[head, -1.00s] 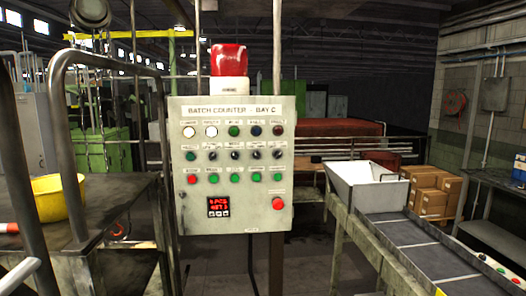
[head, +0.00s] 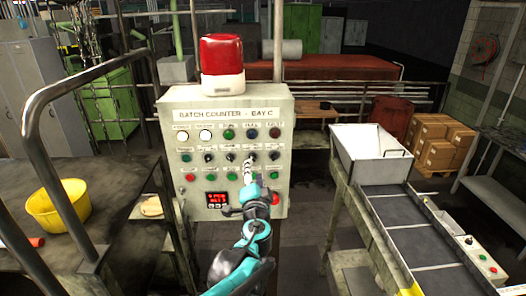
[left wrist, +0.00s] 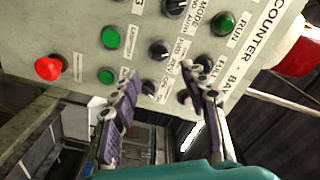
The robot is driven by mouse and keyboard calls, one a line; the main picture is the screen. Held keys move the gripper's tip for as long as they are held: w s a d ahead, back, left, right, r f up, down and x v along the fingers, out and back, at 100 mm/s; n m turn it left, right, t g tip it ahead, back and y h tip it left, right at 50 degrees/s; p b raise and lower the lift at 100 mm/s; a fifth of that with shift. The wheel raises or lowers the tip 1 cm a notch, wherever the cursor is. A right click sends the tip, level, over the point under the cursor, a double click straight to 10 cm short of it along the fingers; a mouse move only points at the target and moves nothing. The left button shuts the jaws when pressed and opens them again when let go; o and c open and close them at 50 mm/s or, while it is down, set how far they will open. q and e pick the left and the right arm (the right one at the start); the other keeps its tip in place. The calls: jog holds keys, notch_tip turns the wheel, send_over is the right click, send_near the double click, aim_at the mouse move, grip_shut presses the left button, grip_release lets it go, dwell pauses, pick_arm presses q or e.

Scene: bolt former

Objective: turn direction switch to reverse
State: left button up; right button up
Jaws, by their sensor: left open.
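A grey control panel (head: 180,138) marked "BATCH COUNTER - BAY C" stands ahead. Its middle row has several black rotary switches (head: 208,157); I cannot read which one is the direction switch or its setting. My left gripper (head: 249,162) is raised in front of the panel's right half and hides part of the middle and lower rows. In the left wrist view the open gripper (left wrist: 160,74) has its fingers apart, with a black switch (left wrist: 150,87) between them and another black switch (left wrist: 158,50) just beyond. Contact cannot be told. My right gripper is not in view.
Panel lamps and buttons lie close around the switches, including a green button (left wrist: 106,76) and a red button (left wrist: 48,68). A red beacon (head: 222,58) tops the panel. A metal rail (head: 60,85) and yellow bowl (head: 58,204) are left; a conveyor (head: 415,240) is right.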

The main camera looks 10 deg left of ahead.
aim_at(253, 159)
pick_arm(q)
jog(key=p+x, duration=0.1)
jog(key=x, duration=0.6)
jog(key=shift+a+f, duration=0.15)
jog(key=shift+s, duration=0.1)
grip_shut()
